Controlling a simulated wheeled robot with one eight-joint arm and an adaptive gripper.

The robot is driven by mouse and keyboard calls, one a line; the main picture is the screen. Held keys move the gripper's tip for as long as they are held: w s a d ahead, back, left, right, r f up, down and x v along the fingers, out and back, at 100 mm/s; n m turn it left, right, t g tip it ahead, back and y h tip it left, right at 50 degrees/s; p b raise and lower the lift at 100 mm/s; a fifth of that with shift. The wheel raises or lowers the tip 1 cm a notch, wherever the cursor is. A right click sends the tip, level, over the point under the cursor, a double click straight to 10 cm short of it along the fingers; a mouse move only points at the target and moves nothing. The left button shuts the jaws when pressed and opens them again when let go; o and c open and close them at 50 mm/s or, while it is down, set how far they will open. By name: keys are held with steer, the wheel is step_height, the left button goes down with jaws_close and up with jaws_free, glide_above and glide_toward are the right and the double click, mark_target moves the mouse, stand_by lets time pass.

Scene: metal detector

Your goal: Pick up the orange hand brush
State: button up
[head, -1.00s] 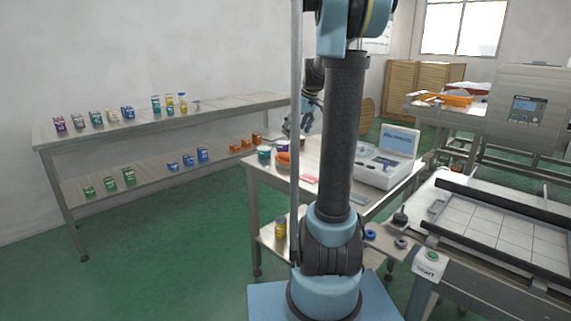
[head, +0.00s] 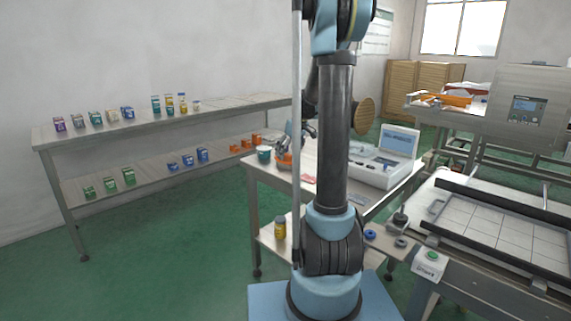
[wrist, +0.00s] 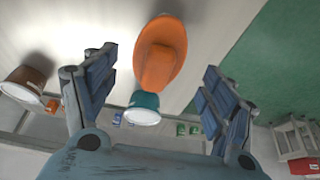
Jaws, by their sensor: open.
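The orange hand brush (wrist: 160,50) lies on the table top, seen from above in the wrist view. In the head view a small part of the orange brush (head: 284,162) shows below my gripper (head: 290,143), near the table's left end. In the wrist view my gripper (wrist: 156,72) is open, with one blue finger on each side of the brush. The brush appears between the fingers and beyond their tips. The fingers look apart from it, and nothing is held.
A teal cup (wrist: 142,106) stands close to the brush, and shows left of it in the head view (head: 264,154). A brown-and-white cup (wrist: 28,82) is near the left finger. The table edge drops to green floor (wrist: 285,60) at right. A white instrument case (head: 372,168) stands farther right.

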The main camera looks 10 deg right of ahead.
mark_target(287, 154)
steer(key=shift+w+x, duration=0.15)
steer(key=shift+x, duration=1.2)
steer(key=shift+w+x, duration=0.15)
steer(key=shift+x, duration=1.2)
steer(key=shift+r, duration=0.1)
steer(key=shift+c, duration=0.4)
steer(key=c, duration=1.1)
